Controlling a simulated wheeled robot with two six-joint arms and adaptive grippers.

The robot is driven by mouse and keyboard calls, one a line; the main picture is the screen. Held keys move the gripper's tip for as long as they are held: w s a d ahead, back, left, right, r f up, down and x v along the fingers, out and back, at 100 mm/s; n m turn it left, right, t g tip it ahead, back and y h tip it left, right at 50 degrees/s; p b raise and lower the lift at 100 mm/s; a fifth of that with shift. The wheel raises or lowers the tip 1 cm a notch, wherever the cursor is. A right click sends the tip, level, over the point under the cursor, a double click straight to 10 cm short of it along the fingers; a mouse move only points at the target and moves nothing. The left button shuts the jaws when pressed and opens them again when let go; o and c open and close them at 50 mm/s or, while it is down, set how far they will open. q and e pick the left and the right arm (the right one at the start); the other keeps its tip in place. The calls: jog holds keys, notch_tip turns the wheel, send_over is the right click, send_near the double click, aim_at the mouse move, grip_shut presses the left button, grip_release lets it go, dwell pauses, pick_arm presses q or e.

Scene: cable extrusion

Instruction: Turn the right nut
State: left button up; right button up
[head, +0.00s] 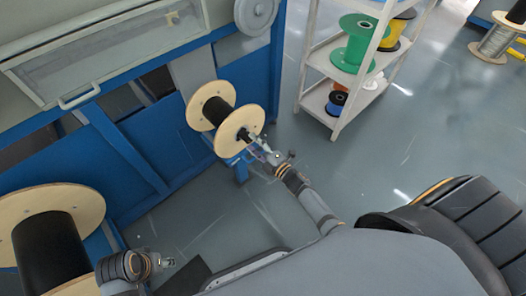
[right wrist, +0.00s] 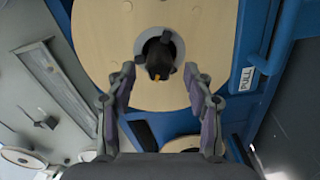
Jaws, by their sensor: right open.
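The right nut (right wrist: 158,58) is a dark piece with a small orange mark, inside a grey ring at the centre of a pale wooden spool flange (right wrist: 105,45). In the head view this spool (head: 245,120) carries black cable and is mounted on the blue machine. My right gripper (head: 262,150) is in front of the spool's hub. The right wrist view shows its two fingers (right wrist: 159,73) apart, one on each side of the nut, with nothing between them; I cannot tell the remaining distance. My left gripper (head: 166,262) is low at the left, away from the nut, its fingers too small to read.
A second large spool (head: 75,203) with black cable stands at the lower left, beside my left arm. A white shelf (head: 338,128) with green, yellow and blue spools stands behind to the right. The blue machine (head: 120,140) fills the left. Grey floor (head: 420,140) is free at right.

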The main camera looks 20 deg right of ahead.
jog(key=v, duration=1)
jog(key=shift+a+r, duration=0.1)
